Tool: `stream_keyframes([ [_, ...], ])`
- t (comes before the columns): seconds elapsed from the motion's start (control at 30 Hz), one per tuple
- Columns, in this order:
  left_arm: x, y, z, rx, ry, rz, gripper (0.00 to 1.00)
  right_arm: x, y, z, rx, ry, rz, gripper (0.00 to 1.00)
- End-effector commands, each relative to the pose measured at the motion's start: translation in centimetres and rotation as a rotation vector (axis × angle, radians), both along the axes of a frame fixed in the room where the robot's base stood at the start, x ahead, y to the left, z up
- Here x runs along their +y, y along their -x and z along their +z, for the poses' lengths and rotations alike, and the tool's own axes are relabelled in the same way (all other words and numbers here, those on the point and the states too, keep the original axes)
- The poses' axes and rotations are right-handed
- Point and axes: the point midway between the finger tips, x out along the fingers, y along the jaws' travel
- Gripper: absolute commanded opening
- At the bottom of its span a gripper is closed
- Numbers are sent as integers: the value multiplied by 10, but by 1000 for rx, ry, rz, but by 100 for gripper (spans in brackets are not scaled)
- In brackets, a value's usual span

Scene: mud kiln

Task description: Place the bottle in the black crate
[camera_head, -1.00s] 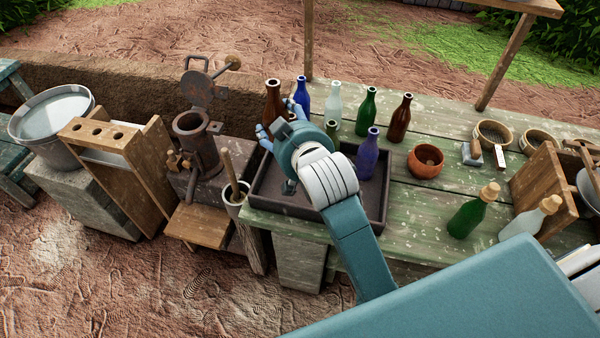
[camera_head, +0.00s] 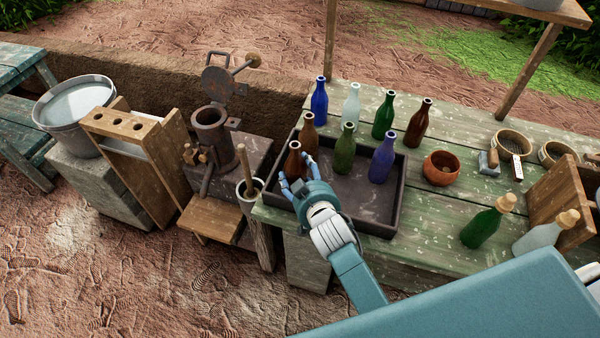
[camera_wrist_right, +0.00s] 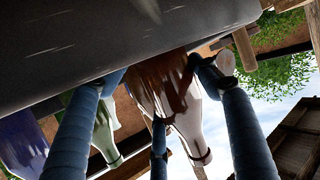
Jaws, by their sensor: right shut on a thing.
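The black crate (camera_head: 397,205) stands on the left end of the green table. My right gripper (camera_head: 297,178) is shut on a brown bottle (camera_head: 294,158) at the crate's left side. The bottle looks roughly upright, and its lower part is hidden by the fingers. I cannot tell whether its base touches the crate floor. In the right wrist view the bottle (camera_wrist_right: 175,95) sits between the fingers. Another brown bottle (camera_head: 308,138), a green bottle (camera_head: 345,150) and a blue bottle (camera_head: 382,160) stand in the crate. My left gripper is out of view.
Blue (camera_head: 320,102), clear (camera_head: 351,106), green (camera_head: 384,116) and brown (camera_head: 418,124) bottles stand behind the crate. An orange bowl (camera_head: 441,170) is to its right. A grey pot with a wooden handle (camera_head: 250,190) is left of the crate.

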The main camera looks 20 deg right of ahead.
Motion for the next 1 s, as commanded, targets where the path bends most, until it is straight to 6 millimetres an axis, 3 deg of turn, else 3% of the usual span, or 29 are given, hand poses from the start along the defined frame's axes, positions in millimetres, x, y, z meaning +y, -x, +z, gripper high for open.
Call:
stream_keyframes([
  [0.37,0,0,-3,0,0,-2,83,1,-1,-4,-3,-1,1,30],
  [0.4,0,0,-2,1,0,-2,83,0,0,-4,-1,-1,0,66],
  [0.43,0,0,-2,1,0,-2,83,0,0,-4,-1,-1,0,70],
  [0.8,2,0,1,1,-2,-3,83,0,1,1,-1,0,1,70],
  [1.0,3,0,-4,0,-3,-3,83,1,32,11,0,-1,1,70],
])
